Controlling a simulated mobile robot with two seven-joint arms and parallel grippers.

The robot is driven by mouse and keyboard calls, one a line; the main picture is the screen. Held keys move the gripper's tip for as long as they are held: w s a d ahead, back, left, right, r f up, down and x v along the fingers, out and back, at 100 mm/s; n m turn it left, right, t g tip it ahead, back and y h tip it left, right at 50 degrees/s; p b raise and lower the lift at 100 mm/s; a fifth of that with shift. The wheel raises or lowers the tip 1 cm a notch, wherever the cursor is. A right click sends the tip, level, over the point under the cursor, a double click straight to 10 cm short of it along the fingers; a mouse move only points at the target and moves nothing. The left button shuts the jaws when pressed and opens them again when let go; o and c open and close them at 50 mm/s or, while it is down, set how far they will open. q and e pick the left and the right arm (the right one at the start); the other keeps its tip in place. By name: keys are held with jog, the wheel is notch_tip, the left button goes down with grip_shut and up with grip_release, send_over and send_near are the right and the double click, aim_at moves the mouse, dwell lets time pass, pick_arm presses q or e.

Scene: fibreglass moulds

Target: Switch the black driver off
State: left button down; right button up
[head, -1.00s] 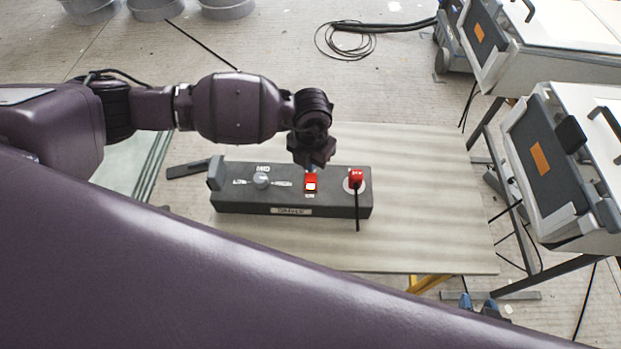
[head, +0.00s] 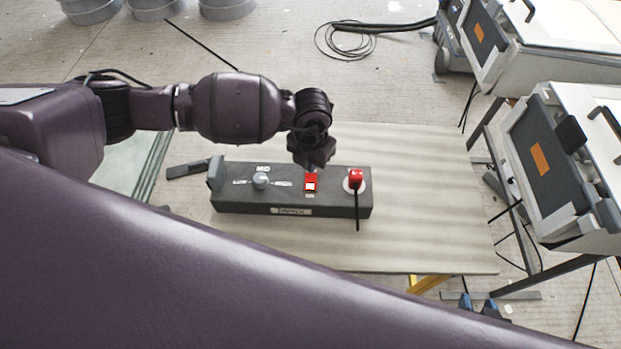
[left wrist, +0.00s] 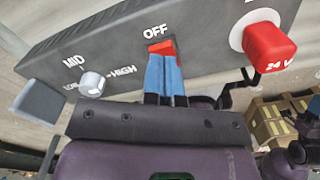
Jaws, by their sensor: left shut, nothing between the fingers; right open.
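The black driver (head: 240,203) is a long dark box on the table, with a grey knob (head: 261,181) marked LOW, MID and HIGH. Its small red switch (head: 310,181) has a whitish patch on the near side in the head view. In the left wrist view the red switch (left wrist: 160,47) lies just below the word OFF. My left gripper (head: 311,169) is shut and empty. Its blue fingertips (left wrist: 163,58) are at the switch and hide part of it; I cannot tell whether they touch. My right gripper (head: 478,303) is open near the bottom edge, mostly hidden behind my arm.
A red 24 V plug (head: 356,177) with a black cable sits on the driver, right of the switch. The table (head: 430,200) is bare to the right. Grey-and-white machines (head: 570,150) stand at the right, and a coiled cable (head: 345,42) lies behind.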

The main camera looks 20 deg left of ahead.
pick_arm(q)
jog(key=shift+f+b, duration=0.55)
jog(key=shift+f, duration=0.8)
dwell(1.1)
jog(key=shift+r, duration=0.1)
jog(key=shift+r+p, duration=2.5)
jog(key=shift+r, duration=0.95)
